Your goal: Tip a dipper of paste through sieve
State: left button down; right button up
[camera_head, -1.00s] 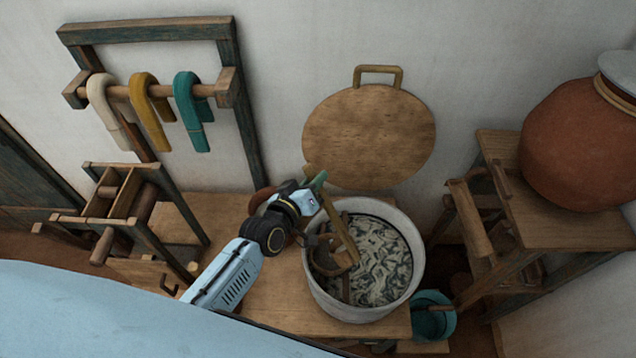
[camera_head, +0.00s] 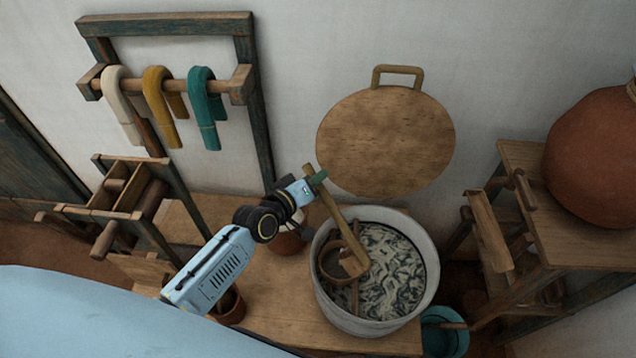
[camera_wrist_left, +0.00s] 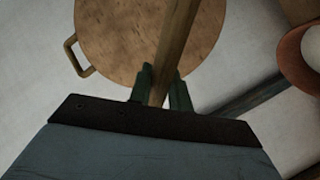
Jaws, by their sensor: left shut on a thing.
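My left gripper (camera_head: 316,181) is shut on the upper end of a long wooden dipper handle (camera_head: 332,212). The left wrist view shows the handle (camera_wrist_left: 176,45) between green fingertips (camera_wrist_left: 160,88). The handle slants down to the right into a large grey-white pot (camera_head: 432,290). Its lower end, with a brown ring-like part (camera_head: 325,264), is at the pot's left inside. Whether that ring is the dipper's cup or a separate sieve, I cannot tell. The pot holds a pale, dark-streaked mass (camera_head: 390,285). Any paste in the dipper cannot be made out. My right gripper is out of view.
The pot stands on a wooden table (camera_head: 270,305) beside small brown pots (camera_head: 232,308). A teal bucket (camera_head: 443,340) is at lower right. A round wooden board (camera_head: 385,140) is against the wall. A stand with a clay jar (camera_head: 595,155) is at right, a yarn rack (camera_head: 165,85) at left.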

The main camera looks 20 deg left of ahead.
pick_arm(q)
jog(key=w+a+f+n+g+h+b, duration=0.1)
jog(key=w+a+f+n+b, duration=0.3)
jog(key=b, duration=1.2)
jog(key=a+f+n+h, duration=0.1)
jog(key=a+f, duration=0.3)
jog(key=f, duration=0.3)
jog(key=shift+w+a+g, duration=0.2)
jog(key=shift+a+g, duration=0.05)
jog(key=shift+g, duration=0.05)
dwell(0.9)
jog(key=shift+d, duration=0.1)
dwell(1.0)
